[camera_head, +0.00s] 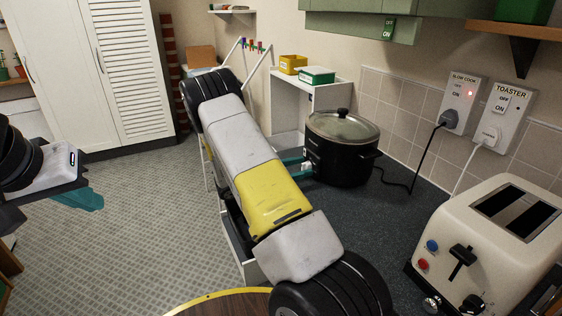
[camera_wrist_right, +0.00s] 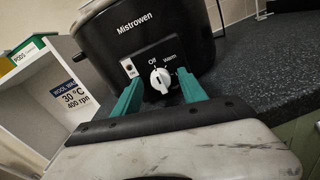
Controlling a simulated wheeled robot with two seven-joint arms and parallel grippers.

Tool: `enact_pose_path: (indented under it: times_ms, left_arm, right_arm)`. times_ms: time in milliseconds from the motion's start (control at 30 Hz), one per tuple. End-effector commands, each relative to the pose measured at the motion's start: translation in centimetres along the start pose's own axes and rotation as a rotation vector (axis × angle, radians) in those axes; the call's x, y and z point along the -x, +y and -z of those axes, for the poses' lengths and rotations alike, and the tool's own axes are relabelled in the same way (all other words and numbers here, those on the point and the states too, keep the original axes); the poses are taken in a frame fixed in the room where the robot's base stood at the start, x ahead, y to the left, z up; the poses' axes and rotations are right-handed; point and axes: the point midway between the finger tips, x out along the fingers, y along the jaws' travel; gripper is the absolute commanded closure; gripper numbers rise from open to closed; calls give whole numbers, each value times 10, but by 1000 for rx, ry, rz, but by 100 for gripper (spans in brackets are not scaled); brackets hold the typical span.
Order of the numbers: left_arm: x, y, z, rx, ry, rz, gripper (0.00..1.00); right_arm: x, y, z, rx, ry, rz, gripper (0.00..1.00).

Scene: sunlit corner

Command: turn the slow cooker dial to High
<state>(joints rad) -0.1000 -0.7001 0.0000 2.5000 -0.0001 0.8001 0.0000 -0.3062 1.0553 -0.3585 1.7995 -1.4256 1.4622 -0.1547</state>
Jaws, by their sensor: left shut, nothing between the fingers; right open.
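The black slow cooker (camera_head: 342,150) with a glass lid stands on the dark worktop; its front, marked "Mistrowen", fills the top of the right wrist view (camera_wrist_right: 139,38). Its white dial (camera_wrist_right: 160,80) has "Off" and "Warm" labels above it; other labels are hidden, and I cannot tell for sure which mark it points to. My right gripper (camera_head: 300,165) is open, its teal fingers on either side of the dial in the right wrist view (camera_wrist_right: 161,85); I cannot tell whether they touch it. My left gripper (camera_head: 80,198) is shut and empty, far left over the floor.
A cream toaster (camera_head: 490,245) stands at the right front of the worktop (camera_head: 415,220). Cords run from the wall sockets (camera_head: 461,100) behind the cooker and toaster. A white shelf unit (camera_head: 290,95) with yellow and green boxes stands beside the cooker. The floor at left is clear.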

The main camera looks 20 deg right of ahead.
Motion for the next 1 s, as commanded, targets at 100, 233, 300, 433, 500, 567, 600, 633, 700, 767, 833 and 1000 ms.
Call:
enact_pose_path:
  times_ms: [100,233,300,433,500,567,600,633,700,767,833,1000]
  left_arm:
    - [0,0,0,0,0,0,100]
    - [0,0,0,0,0,0,100]
    - [0,0,0,0,0,0,100]
    - [0,0,0,0,0,0,100]
    - [0,0,0,0,0,0,100]
    - [0,0,0,0,0,0,100]
    - [0,0,0,0,0,0,100]
    - [0,0,0,0,0,0,100]
    - [0,0,0,0,0,0,100]
    - [0,0,0,0,0,0,100]
    - [0,0,0,0,0,0,100]
    - [0,0,0,0,0,0,100]
  right_arm:
    - [0,0,0,0,0,0,62]
    - [0,0,0,0,0,0,88]
    - [0,0,0,0,0,0,100]
    - [0,0,0,-1,0,0,100]
    - [0,0,0,-5,1,0,100]
    - [0,0,0,-13,1,0,100]
    - [0,0,0,-20,1,0,100]
    - [0,0,0,-28,1,0,100]
    - [1,0,0,-53,3,0,100]
    - [1,0,0,-82,5,-1,100]
    - [1,0,0,-124,8,-1,100]
    - [1,0,0,-259,16,2,100]
